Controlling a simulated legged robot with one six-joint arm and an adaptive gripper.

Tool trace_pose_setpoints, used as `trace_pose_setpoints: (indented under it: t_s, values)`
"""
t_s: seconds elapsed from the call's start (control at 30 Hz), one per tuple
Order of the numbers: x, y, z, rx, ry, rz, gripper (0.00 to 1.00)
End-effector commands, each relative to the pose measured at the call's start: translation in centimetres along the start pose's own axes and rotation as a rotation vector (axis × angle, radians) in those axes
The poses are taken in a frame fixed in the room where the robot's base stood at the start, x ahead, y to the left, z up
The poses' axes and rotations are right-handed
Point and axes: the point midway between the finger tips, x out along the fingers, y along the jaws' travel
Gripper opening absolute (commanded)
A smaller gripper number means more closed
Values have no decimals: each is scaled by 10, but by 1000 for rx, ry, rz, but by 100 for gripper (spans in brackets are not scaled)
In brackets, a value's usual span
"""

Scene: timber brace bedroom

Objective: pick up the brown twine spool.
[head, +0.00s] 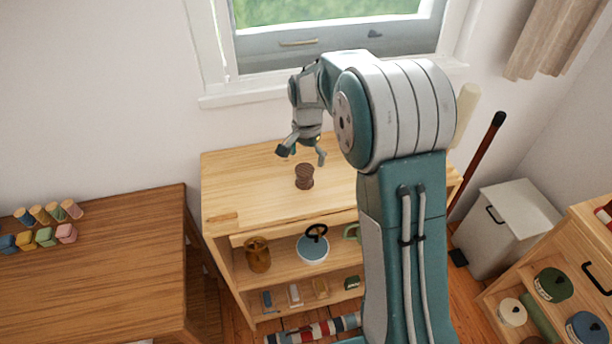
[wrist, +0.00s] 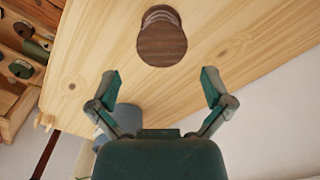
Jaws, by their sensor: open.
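The brown twine spool (head: 304,176) stands upright on the top of the light wooden shelf unit (head: 240,190). In the wrist view the spool (wrist: 162,42) shows its round dark end, beyond my fingertips and roughly centred between them. My gripper (head: 302,155) is above the shelf top, just over the spool in the head view. In the wrist view my gripper (wrist: 160,78) has its two fingers spread wide with nothing between them. The spool is apart from both fingers.
Lower shelves hold a brown mug (head: 257,254) and a blue-white pot (head: 313,247). A darker table (head: 110,260) stands left with coloured spools and blocks. A white bin (head: 505,228) stands right. The window wall is behind.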

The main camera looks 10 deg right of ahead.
Motion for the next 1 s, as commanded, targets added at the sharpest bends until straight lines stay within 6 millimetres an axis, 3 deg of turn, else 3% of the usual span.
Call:
trace_pose_setpoints:
  t_s: [0.5,0.8,0.97,1.0]
  values:
    - [62,1,3,-1,-2,0,100]
    - [66,0,4,-2,1,-1,100]
    - [66,0,3,-2,1,-1,29]
    - [66,0,3,-2,1,-1,22]
